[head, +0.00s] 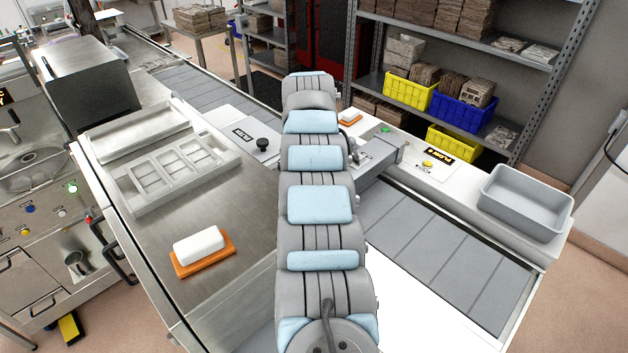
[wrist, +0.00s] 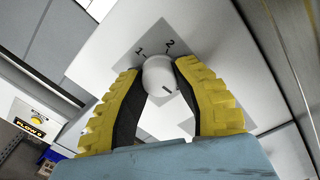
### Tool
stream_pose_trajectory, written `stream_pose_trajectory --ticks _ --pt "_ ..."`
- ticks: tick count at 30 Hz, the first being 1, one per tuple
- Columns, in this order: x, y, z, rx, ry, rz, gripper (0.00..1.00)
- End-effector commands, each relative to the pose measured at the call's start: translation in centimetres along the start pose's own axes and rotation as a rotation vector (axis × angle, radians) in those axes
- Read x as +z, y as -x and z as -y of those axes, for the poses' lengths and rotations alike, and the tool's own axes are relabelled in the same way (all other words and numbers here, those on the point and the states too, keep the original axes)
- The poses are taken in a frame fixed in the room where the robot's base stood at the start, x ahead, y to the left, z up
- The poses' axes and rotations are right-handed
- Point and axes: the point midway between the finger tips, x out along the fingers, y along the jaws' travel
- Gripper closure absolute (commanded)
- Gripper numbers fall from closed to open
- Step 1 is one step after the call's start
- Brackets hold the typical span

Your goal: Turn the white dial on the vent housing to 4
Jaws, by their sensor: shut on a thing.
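The white dial (wrist: 157,82) shows in the wrist view on a grey square plate of the pale vent housing (wrist: 208,28). The numerals 1 and 2 show above the dial with short tick marks; any other numerals are hidden, and I cannot see a 4. A short dark line on the dial's face lies at its lower right side. My gripper (wrist: 160,72), with yellow and black fingers, is shut on the dial, one finger on each side. In the head view my own arm hides the gripper and the dial.
In the head view, a white block on an orange tray (head: 180,268) and a grey mould tray (head: 150,205) sit on the steel table at left. A grey bin (head: 545,228) stands at right beside the conveyor (head: 450,235). Shelves stand behind.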

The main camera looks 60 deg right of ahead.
Motion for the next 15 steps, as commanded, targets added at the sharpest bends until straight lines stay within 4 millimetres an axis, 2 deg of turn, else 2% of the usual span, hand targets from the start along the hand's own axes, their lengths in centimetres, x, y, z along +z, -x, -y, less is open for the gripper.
stream_pose_trajectory --ticks 15 --pt "-0.15 -0.04 0.16 -0.001 -0.109 0.001 1.0"
